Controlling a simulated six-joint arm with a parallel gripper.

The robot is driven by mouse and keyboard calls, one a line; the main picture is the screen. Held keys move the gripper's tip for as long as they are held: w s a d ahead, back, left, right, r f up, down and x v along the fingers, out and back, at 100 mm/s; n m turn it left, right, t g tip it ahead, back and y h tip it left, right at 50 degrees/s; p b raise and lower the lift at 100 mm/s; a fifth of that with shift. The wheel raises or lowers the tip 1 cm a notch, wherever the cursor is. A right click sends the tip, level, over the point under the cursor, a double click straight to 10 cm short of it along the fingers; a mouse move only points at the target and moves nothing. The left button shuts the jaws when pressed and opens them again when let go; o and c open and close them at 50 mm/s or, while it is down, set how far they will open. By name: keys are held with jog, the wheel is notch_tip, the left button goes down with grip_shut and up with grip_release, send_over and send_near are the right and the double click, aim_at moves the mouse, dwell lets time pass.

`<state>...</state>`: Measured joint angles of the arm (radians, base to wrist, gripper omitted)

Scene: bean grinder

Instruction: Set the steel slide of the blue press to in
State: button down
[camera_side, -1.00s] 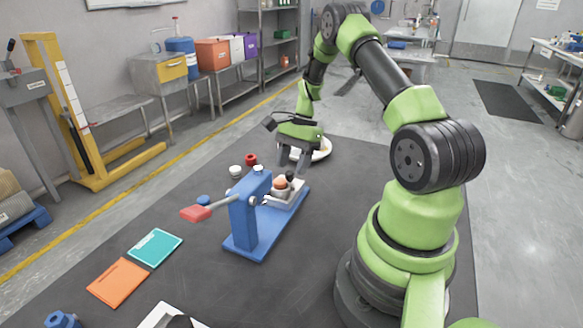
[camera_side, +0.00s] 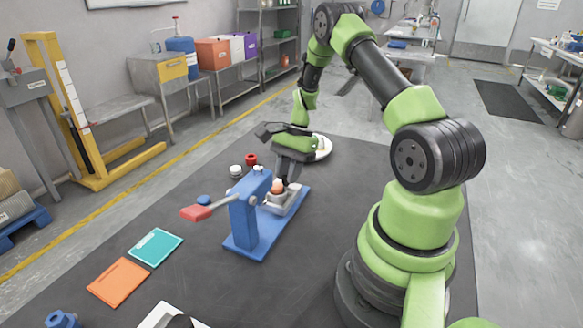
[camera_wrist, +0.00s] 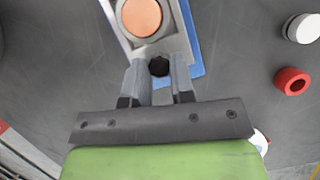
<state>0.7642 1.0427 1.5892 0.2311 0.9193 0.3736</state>
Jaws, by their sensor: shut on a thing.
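The blue press (camera_side: 244,216) stands on the dark table, with a red-tipped lever (camera_side: 197,212) reaching left. Its steel slide (camera_side: 286,205) lies on the blue base to the right of the column and carries a copper-coloured round piece (camera_side: 278,187). In the wrist view the slide (camera_wrist: 177,46) is at the top centre, with the round piece (camera_wrist: 141,16) on it. A black knob (camera_wrist: 159,66) is at the slide's near end. My gripper (camera_side: 288,178) is down at that end, and in the wrist view its fingers (camera_wrist: 159,72) are shut on the knob, one on each side.
A red ring-like piece (camera_side: 251,159) and a white one (camera_side: 236,171) stand behind the press. A white plate (camera_side: 322,147) is behind my gripper. Teal (camera_side: 156,247) and orange (camera_side: 118,283) cards lie at front left.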

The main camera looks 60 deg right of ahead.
aim_at(273, 195)
jog(key=a, duration=0.7)
jog(key=shift+a, duration=0.25)
jog(key=c, duration=1)
grip_release()
jog(key=shift+o, duration=0.2)
jog(key=v, duration=1)
